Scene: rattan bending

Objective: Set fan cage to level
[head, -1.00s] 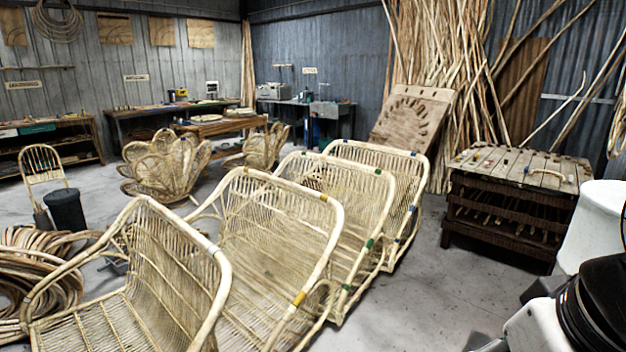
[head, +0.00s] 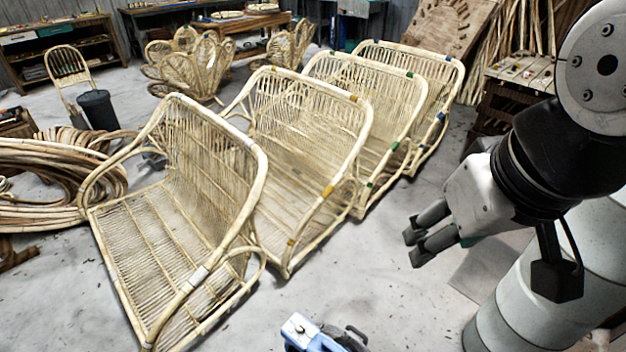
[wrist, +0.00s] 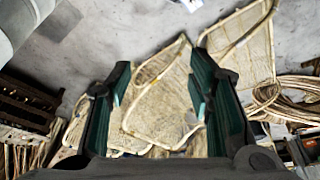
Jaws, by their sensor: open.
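I cannot make out a fan cage for certain in either view. A small blue and white device (head: 312,333) with a dark part beside it is cut off by the bottom edge of the head view; I cannot tell what it is. My gripper (head: 416,245) is at the right of the head view, above the bare floor, with its two fingers apart. In the wrist view, my gripper (wrist: 162,82) is open, with nothing between its green-padded fingers but distant rattan seats.
Several rattan seats stand in a row, the nearest one (head: 180,220) at left centre. Coiled rattan (head: 50,190) lies at the left, near a black bin (head: 98,110). A slatted bench (head: 515,75) stands behind my arm. Bare floor (head: 380,270) lies between the seats and my arm.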

